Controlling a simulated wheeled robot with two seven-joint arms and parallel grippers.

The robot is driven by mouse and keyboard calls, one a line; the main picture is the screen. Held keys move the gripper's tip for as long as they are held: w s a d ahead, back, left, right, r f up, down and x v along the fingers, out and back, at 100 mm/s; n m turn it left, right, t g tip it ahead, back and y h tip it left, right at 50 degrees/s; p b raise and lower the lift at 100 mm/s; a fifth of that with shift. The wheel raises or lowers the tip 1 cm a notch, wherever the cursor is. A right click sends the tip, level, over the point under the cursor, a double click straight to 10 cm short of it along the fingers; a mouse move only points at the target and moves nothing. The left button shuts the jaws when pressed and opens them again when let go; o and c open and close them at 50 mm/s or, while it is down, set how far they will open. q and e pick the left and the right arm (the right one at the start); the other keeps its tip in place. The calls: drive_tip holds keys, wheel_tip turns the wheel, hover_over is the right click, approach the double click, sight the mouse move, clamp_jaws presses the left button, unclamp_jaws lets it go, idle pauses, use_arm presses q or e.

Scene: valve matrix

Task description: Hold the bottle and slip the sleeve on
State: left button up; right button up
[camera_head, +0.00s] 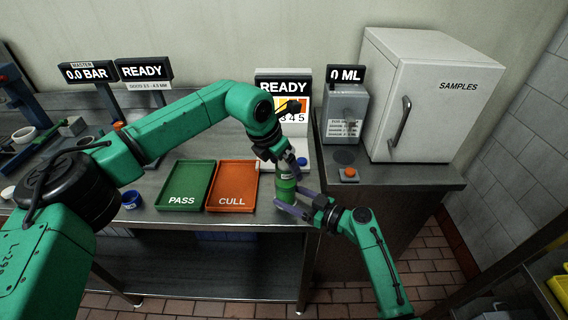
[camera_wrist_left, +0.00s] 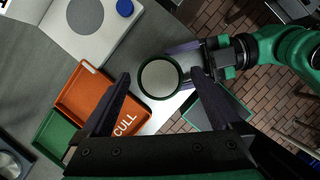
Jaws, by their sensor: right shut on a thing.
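A green bottle (camera_head: 286,189) stands upright at the front edge of the bench, right of the orange tray. In the left wrist view it is a round, dark-green-rimmed shape with a pale grey middle (camera_wrist_left: 160,78). I cannot tell whether that rim is the bottle or a sleeve around it. My right gripper (camera_head: 290,197) is shut on the bottle low down, from the right; it also shows in the left wrist view (camera_wrist_left: 199,58). My left gripper (camera_wrist_left: 159,74) is just above the bottle, pointing down, its fingers apart on either side of the round top. No separate sleeve is clear.
The green PASS tray (camera_head: 183,202) and orange CULL tray (camera_head: 231,205) lie left of the bottle. Behind it is a white device with a blue knob (camera_head: 302,161). The white SAMPLES cabinet (camera_head: 420,95) and an orange button (camera_head: 349,173) are right.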

use_arm(q)
drive_tip(key=shift+r, duration=0.1)
use_arm(e)
drive_tip(key=shift+f, duration=0.1)
use_arm(q)
drive_tip(key=v, duration=1.2)
use_arm(e)
drive_tip(key=o, duration=0.9)
drive_tip(key=shift+w, duration=0.1)
